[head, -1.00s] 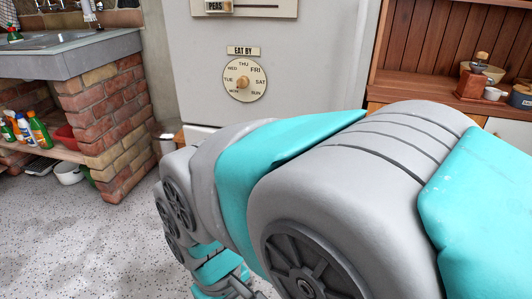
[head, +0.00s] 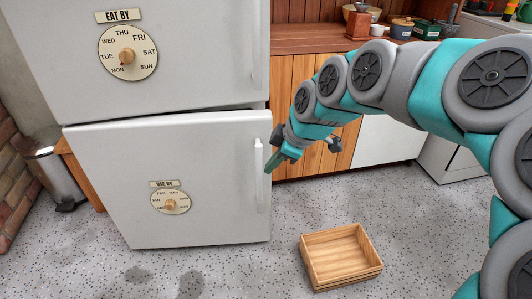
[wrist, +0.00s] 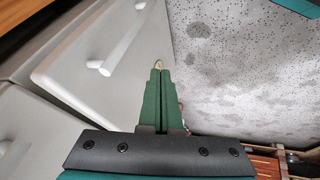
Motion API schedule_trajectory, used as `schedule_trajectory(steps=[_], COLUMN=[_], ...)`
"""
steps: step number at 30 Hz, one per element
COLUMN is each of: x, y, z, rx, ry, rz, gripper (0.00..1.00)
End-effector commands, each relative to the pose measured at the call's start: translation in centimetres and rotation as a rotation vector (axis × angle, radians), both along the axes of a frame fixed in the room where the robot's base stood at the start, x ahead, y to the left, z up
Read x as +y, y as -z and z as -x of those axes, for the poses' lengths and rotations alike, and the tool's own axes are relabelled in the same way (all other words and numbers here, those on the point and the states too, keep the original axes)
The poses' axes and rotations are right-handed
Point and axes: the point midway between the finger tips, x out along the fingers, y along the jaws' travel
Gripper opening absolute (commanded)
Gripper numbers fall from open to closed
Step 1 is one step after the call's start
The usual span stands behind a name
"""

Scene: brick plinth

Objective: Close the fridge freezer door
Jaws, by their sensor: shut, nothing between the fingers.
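The white fridge freezer stands at left in the head view. Its upper door (head: 190,60) carries an "EAT BY" dial and looks shut. The lower freezer door (head: 110,190), with a "USE BY" dial, looks slightly ajar, with a dark gap along its top right. Its white vertical handle (head: 258,162) is on the right edge. My gripper (head: 271,166) is shut and empty, just right of the handle; contact cannot be told. In the wrist view, my shut fingers (wrist: 158,75) point along the freezer door (wrist: 90,80), whose handle (wrist: 125,40) is at upper left.
An open wooden box (head: 372,270) lies on the speckled floor, right of the freezer door. A wooden cabinet (head: 290,95) and white appliance front (head: 390,140) stand behind my arm. A metal bin (head: 55,178) is left of the fridge. Floor before the door is clear.

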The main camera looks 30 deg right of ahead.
Motion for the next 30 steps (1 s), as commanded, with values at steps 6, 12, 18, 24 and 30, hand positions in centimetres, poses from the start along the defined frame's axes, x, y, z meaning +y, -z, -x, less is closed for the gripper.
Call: schedule_trajectory(steps=[6,12,18,24,30], x=[-6.2,-6.9,-6.1,-5.5,-5.8], y=[-0.2,0.5,3.4,6.5,7.7], z=[-2.6,-3.5,-5.4,-7.8,-10.1], rx=[-0.168,-0.189,-0.181,-0.185,-0.186], ry=[-0.079,-0.097,-0.099,-0.098,-0.096], rz=[0.082,0.100,0.097,0.098,0.099], gripper=[0.00,0.00,0.00,0.00,0.00])
